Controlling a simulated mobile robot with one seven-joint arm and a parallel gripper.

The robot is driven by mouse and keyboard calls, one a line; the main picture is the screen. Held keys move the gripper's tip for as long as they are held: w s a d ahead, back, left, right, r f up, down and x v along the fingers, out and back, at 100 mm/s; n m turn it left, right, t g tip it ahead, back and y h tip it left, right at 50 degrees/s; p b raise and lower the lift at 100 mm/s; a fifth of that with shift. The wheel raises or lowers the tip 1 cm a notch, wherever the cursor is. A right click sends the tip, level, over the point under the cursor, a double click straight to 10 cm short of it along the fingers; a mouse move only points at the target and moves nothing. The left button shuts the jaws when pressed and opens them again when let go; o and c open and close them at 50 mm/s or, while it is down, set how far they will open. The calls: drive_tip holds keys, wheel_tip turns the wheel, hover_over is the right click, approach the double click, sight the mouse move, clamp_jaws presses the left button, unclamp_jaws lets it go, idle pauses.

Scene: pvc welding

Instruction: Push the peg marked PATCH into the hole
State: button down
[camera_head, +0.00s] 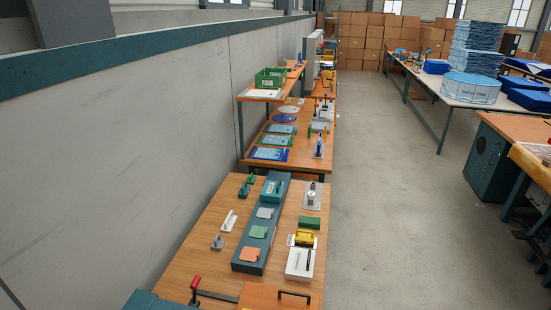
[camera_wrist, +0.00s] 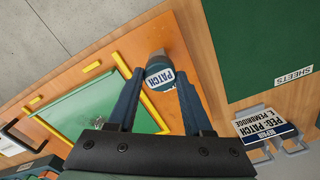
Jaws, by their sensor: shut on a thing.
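The peg marked PATCH (camera_wrist: 160,74) shows in the wrist view, with a dark grey body and a white and blue label on its end. My gripper (camera_wrist: 160,80) has its two dark blue fingers on either side of this end and is shut on the peg. I cannot make out the hole, and the peg's far end is hidden. My gripper is not seen in the head view.
In the wrist view, a green sheet with yellow bars (camera_wrist: 122,62) lies left of the peg. A dark green surface (camera_wrist: 270,40) with a SHEETS label (camera_wrist: 293,75) lies right. The head view shows workbenches (camera_head: 195,262) along a grey wall and open floor (camera_head: 390,200).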

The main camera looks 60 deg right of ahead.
drive_tip(key=shift+f+b, duration=0.5)
drive_tip(key=shift+f, duration=0.25)
drive_tip(key=shift+c, duration=1.2)
unclamp_jaws()
drive_tip(key=shift+r, duration=0.1)
wheel_tip(320, 180, up, 13)
drive_tip(key=b, duration=0.1)
